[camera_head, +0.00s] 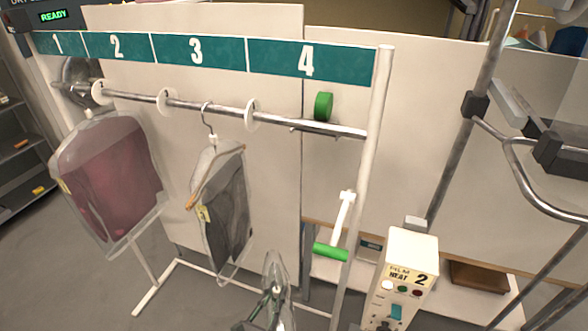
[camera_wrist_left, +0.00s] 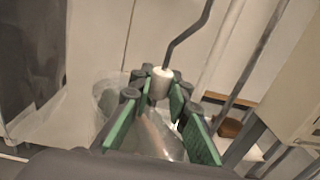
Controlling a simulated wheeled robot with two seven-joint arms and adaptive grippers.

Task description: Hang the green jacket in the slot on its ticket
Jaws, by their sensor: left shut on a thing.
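In the wrist view my left gripper (camera_wrist_left: 160,82), with green pads, is shut on the white neck (camera_wrist_left: 161,78) of a hanger. A dark hook (camera_wrist_left: 188,38) rises from that neck. Clear, pale wrapping shows below and around the fingers; the held garment's colour cannot be told. In the head view my left gripper (camera_head: 275,282) is low at bottom centre, in front of and below the rail (camera_head: 228,109). No garment there is clearly green, and I cannot read a ticket on the held one. My right gripper is not in view.
A maroon bagged garment (camera_head: 112,180) hangs under sign 1, a grey one (camera_head: 225,200) under sign 3. White discs (camera_head: 252,112) divide the rail. A green-handled lever (camera_head: 330,252) and control box (camera_head: 405,275) stand right.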

